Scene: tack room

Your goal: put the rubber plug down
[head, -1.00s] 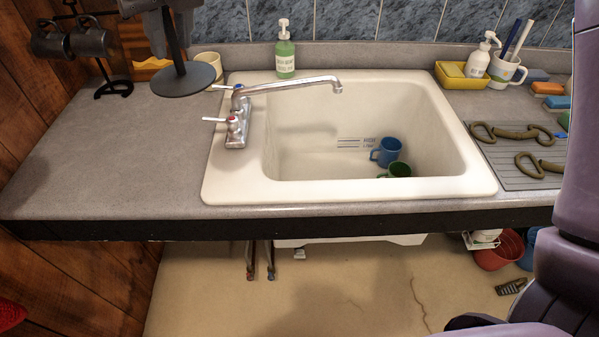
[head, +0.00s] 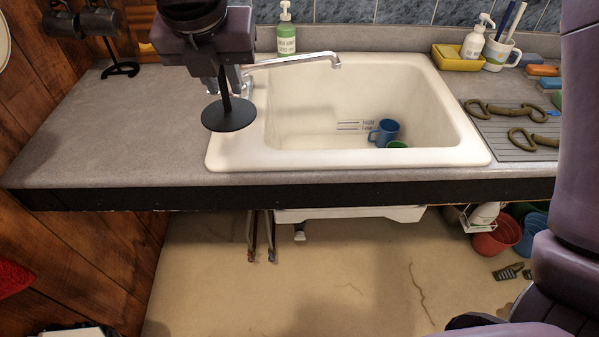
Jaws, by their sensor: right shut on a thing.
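The rubber plug (head: 229,116) is a black disc with a thin upright stem. My right gripper (head: 224,84) points down from the top of the head view and is shut on the stem. The plug hangs disc down and appears in front of the left rim of the white sink (head: 350,160), hiding part of the tap's base. How far it is above the rim or counter is hard to tell. My left gripper is not in view.
The tap spout (head: 300,60) reaches over the basin. A blue mug (head: 384,132) and a green mug (head: 398,144) are in the sink. A soap bottle (head: 286,35) stands behind; a ribbed mat (head: 490,128) is at right.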

